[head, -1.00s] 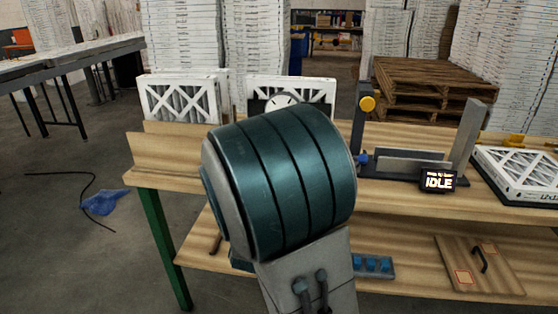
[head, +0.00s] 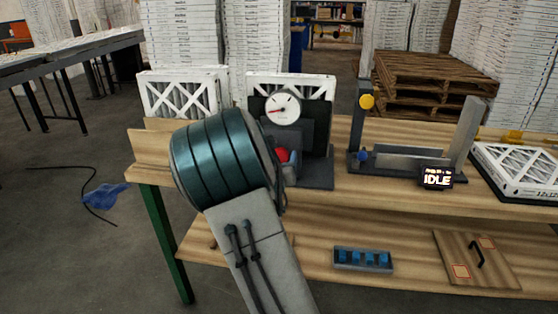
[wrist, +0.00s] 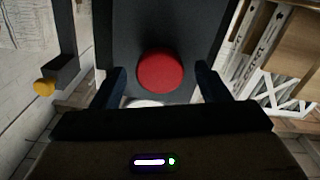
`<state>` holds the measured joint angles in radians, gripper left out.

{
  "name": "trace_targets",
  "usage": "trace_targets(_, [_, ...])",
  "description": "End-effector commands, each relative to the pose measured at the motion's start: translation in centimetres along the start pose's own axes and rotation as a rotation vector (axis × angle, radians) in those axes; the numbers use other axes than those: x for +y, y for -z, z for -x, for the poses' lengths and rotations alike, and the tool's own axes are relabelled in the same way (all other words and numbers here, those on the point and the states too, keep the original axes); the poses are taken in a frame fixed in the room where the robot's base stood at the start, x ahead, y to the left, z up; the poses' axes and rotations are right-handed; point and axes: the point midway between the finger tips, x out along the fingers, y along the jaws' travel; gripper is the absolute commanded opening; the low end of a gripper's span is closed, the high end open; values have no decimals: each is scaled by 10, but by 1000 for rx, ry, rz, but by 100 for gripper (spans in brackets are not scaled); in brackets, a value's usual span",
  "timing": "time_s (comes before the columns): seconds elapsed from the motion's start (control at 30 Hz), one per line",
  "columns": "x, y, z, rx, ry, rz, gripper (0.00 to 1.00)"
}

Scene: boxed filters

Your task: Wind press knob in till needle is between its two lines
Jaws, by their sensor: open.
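The press (head: 318,160) is a dark upright unit on the bench. Its round white gauge (head: 283,108) has a red needle pointing left; its two lines are too small to make out. The red press knob (head: 281,154) shows below the gauge, partly hidden by my arm. In the wrist view the knob (wrist: 161,73) appears round and face-on, centred between the fingertips of my gripper (wrist: 161,80). The fingers are open, with a gap visible on each side of the knob. I cannot tell whether the tips reach past its face.
A stand with a yellow knob (head: 367,101) and a display reading IDLE (head: 437,177) are to the right. Boxed filters (head: 182,95) stand behind. A blue-celled tray (head: 363,260) and a board with a handle (head: 476,257) lie on the lower shelf.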

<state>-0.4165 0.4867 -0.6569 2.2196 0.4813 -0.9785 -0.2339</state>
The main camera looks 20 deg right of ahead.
Motion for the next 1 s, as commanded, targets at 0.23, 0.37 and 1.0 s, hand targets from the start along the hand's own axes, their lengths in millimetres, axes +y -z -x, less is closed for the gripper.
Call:
trace_targets(0.23, [0,0,0,0,0,0,33])
trace_targets(0.37, [0,0,0,0,0,0,24])
trace_targets(1.0, [-2,-7,0,3,0,-297,24])
